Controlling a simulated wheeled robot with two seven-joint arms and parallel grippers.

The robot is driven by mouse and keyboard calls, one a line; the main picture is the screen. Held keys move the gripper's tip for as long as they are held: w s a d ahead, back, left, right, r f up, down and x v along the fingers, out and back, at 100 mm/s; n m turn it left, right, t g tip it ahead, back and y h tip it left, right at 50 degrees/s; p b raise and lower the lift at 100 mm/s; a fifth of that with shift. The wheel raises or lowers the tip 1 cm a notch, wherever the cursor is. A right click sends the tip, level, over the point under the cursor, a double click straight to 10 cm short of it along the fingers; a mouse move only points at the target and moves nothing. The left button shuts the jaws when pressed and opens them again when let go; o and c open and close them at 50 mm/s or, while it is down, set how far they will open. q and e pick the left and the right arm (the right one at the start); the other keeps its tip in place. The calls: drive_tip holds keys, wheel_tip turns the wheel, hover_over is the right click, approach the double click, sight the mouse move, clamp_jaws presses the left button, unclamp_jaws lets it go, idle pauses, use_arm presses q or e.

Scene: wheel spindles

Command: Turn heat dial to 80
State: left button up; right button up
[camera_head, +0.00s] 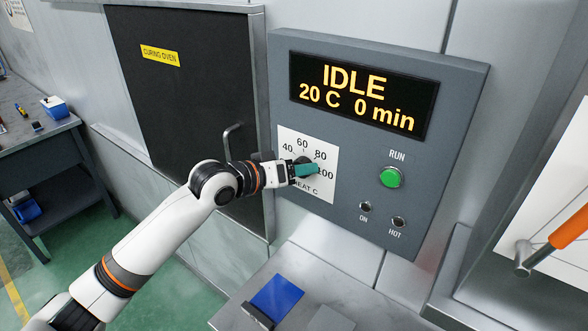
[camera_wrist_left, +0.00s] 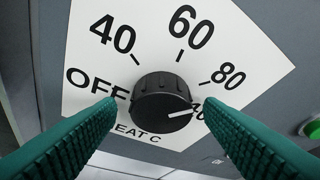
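The heat dial (camera_wrist_left: 160,88) is a black ribbed knob on a white plate marked OFF, 40, 60, 80 and a mark partly hidden, which reads 100 in the head view. Its white pointer line points right, toward that 100 mark, below 80. My left gripper (camera_head: 308,170) is at the dial, with its teal fingers open on either side of the knob in the left wrist view (camera_wrist_left: 160,108). Gaps show between both fingers and the knob there. In the head view the gripper hides much of the dial. My right gripper is not in view.
The grey control panel (camera_head: 450,160) has a display (camera_head: 362,95) reading IDLE, 20 C, 0 min. A green RUN button (camera_head: 391,178) and two small lamps sit right of the dial. The black curing oven door (camera_head: 185,90) is left. A blue block (camera_head: 277,297) lies on the metal surface below.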

use_arm(q)
drive_tip(key=shift+a+r, duration=0.1)
drive_tip(key=b+v, duration=0.4)
drive_tip(key=v, duration=0.7)
drive_tip(key=shift+s+a, duration=0.25)
drive_tip(key=shift+s, duration=0.1)
drive_tip(key=shift+r, duration=0.1)
